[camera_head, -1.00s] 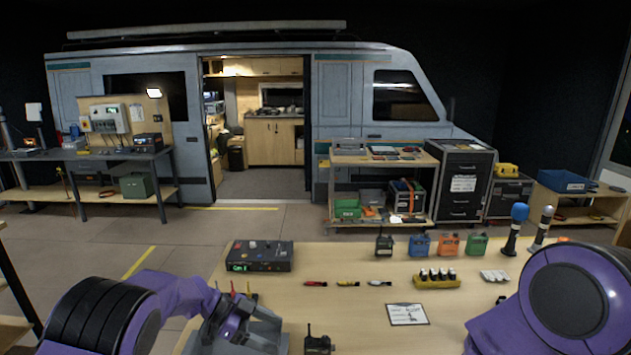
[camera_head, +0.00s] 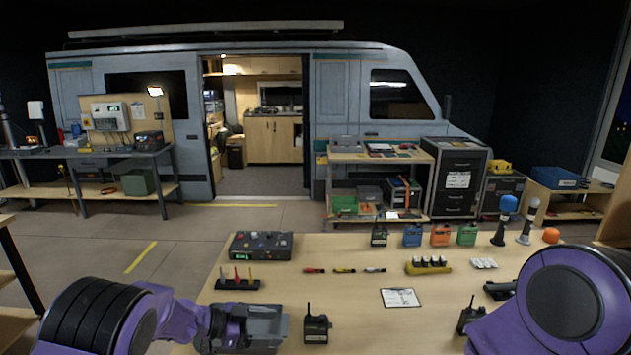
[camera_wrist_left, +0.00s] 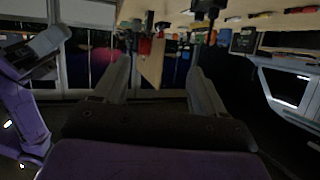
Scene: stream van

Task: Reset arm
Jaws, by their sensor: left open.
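My left gripper (camera_head: 282,328) is at the near left of the workbench (camera_head: 350,300), in the lower part of the head view. Its arm comes in from the left. In the left wrist view its two grey fingers (camera_wrist_left: 160,75) stand wide apart with nothing held between them. A black radio with an antenna (camera_head: 317,325) is just right of the gripper in the head view. My right arm (camera_head: 570,300) shows as a large purple link at the lower right.
A rack with coloured tools (camera_head: 238,283) and a black control box (camera_head: 261,246) stand behind the left gripper. Coloured packs (camera_head: 440,235), microphones (camera_head: 505,220), a yellow battery holder (camera_head: 428,266) and a white card (camera_head: 400,298) are on the bench. Another radio (camera_head: 470,316) is beside my right arm.

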